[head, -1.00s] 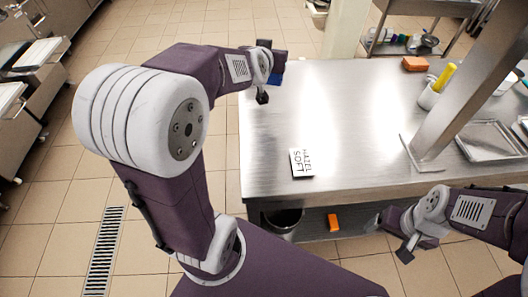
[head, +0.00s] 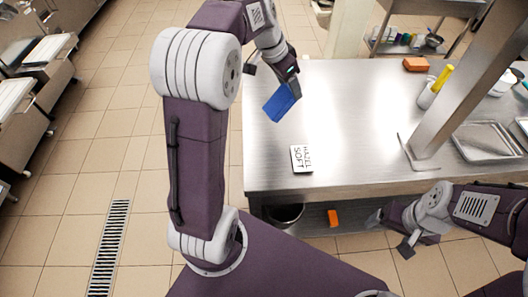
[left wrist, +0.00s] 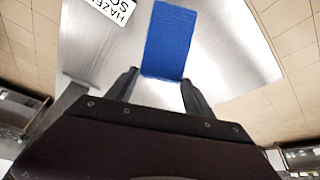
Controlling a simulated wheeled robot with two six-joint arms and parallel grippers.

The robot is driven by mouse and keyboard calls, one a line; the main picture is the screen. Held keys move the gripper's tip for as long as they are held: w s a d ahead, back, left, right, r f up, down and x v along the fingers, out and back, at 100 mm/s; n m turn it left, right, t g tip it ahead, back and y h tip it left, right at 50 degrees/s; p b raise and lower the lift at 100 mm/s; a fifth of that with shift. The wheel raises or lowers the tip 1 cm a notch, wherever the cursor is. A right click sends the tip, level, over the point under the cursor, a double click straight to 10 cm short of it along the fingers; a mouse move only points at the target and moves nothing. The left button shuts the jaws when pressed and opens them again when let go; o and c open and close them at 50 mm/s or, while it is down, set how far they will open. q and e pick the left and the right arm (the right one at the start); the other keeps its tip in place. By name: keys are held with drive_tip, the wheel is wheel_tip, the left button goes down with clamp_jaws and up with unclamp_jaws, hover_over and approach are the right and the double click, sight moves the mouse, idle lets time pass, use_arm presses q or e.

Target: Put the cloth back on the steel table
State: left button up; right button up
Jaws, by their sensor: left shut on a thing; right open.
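The blue cloth (head: 280,103) hangs from my left gripper (head: 291,86), over the left part of the steel table (head: 350,120). In the left wrist view the cloth (left wrist: 168,42) extends out from between the two fingers of my left gripper (left wrist: 158,86), which is shut on its near end. The steel tabletop shows behind it. I cannot tell whether the cloth touches the table. My right gripper (head: 391,232) is open and empty in front of the table's front edge.
A white label card reading "HAZEL SOFT" (head: 301,158) lies near the table's front left. An orange block (head: 416,64), a container with a yellow-handled tool (head: 428,97) and a metal tray (head: 484,143) are farther right. The middle of the tabletop is clear.

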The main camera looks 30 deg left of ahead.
use_arm(q)
drive_tip(key=d+m+g+p, duration=0.1)
drive_tip(key=d+m+g+y+p, duration=0.1)
drive_tip(key=p, duration=0.1)
drive_tip(key=d+m+g+y+p, duration=0.1)
drive_tip(key=shift+w+r+m+g, duration=0.2)
drive_tip(key=shift+r+m+g, duration=0.1)
drive_tip(key=d+f+m+g+y+p, duration=0.2)
drive_tip(key=d+f+y+p, duration=0.1)
drive_tip(key=d+f, duration=0.3)
drive_tip(key=shift+y, duration=0.5)
use_arm(e)
wheel_tip(320, 180, up, 10)
drive_tip(key=shift+f, duration=0.25)
use_arm(q)
drive_tip(key=shift+s, duration=0.1)
